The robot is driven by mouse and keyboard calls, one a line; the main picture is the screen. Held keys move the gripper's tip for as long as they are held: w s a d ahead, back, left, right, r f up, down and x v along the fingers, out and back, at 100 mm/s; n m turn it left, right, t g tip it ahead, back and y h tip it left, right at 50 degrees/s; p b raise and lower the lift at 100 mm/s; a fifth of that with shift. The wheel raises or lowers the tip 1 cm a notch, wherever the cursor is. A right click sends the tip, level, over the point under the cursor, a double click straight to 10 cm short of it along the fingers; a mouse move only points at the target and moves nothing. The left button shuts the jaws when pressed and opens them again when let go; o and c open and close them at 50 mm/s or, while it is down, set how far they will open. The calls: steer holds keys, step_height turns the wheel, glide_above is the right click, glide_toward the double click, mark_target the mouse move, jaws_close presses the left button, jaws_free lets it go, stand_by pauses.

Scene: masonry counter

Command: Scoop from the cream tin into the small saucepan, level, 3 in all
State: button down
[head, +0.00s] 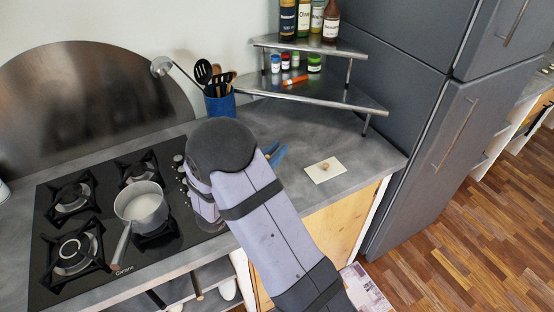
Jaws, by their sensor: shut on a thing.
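The small saucepan (150,226) stands upright on the black hob, on the right-hand burners, with its handle toward the front edge. Its inside looks pale; I cannot tell how much it holds. No cream tin can be made out; my arm covers the middle of the counter. My gripper is hidden behind my own arm, so neither its jaws nor anything in them shows. Part of a blue object (279,156) shows just right of my arm; I cannot tell what it is.
A blue crock (220,104) of utensils stands at the back, with a ladle-like head (161,67) beside it. A tiered metal shelf (310,93) holds bottles and jars. A white card (325,170) with a small brownish thing lies on the right counter. A grey fridge (405,110) stands right.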

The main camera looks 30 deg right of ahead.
steer(key=w+a+r+n+t+y+p, duration=0.2)
steer(key=w+a+r+n+t+y, duration=0.1)
steer(key=a, duration=0.9)
steer(key=w+a+r+n+t+y+p, duration=0.2)
steer(key=w+a+y, duration=0.4)
steer(key=a, duration=0.6)
steer(key=w+a+r+n+t+y+p, duration=0.2)
steer(key=w+a+n, duration=0.4)
steer(key=a, duration=0.6)
steer(key=r+t+y, duration=0.1)
steer(key=t+y, duration=0.1)
steer(key=shift+r+t, duration=0.3)
steer(key=shift+w+f, duration=0.1)
steer(key=s+d+f+m+b, duration=0.1)
steer(key=d+f+m+b, duration=0.7)
steer(key=b, duration=1.4)
step_height(320, 180, down, 3)
steer(key=m, duration=0.6)
steer(key=shift+d+m, duration=0.3)
steer(key=shift+m, duration=0.1)
steer(key=shift+s+d+f+m+b, duration=0.1)
steer(key=shift+f+m+b, duration=0.2)
steer(key=shift+b, duration=0.35)
